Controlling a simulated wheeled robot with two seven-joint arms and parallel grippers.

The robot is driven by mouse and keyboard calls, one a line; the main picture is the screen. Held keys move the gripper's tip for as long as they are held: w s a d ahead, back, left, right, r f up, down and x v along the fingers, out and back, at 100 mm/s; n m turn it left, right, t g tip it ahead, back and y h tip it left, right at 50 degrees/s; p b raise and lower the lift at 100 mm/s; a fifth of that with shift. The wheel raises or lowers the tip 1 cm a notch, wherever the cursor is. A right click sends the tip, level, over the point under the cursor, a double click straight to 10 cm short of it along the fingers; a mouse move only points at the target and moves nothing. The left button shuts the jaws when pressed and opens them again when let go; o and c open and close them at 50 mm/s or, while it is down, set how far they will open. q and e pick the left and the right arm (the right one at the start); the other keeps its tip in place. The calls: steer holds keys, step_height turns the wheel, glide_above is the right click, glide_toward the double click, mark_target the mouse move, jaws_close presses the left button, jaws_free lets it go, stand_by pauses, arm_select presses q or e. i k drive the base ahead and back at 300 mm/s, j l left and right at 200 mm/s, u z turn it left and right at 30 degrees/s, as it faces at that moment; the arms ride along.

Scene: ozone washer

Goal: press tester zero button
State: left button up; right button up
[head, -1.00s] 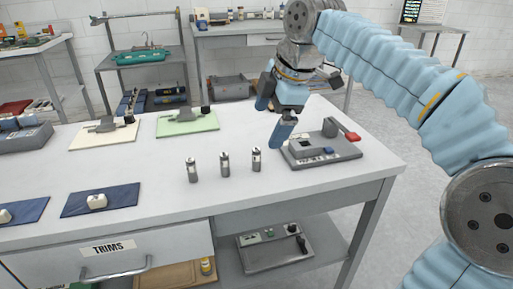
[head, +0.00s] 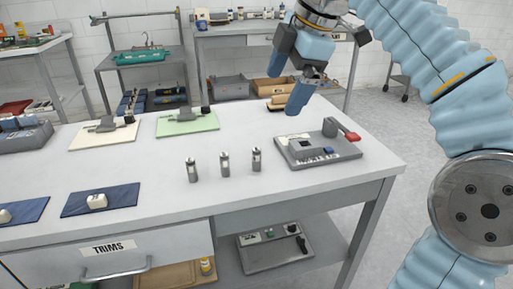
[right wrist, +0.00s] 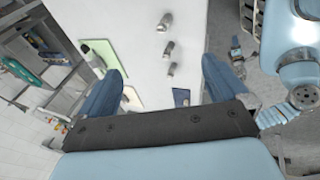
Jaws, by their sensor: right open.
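The grey tester (head: 300,158) sits near the right end of the white table. It has a dark square on top, a red-tipped lever (head: 350,135) at its right and a small blue button (head: 328,150) near its front. Its label is too small to read. My right gripper (head: 287,85) is open and empty, raised above and behind the tester, and touches nothing. Its two blue fingers show spread apart in the right wrist view (right wrist: 160,80), where I cannot make out the tester. My left gripper is not in view.
Three small metal cylinders (head: 225,164) stand left of the tester. A green mat (head: 188,124), a cream mat (head: 95,137) and a blue mat (head: 120,199) lie further left. Another grey device (head: 275,250) is on the shelf below. The table front beside the tester is clear.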

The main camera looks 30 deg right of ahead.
mark_target(328, 150)
steer(key=k, duration=1)
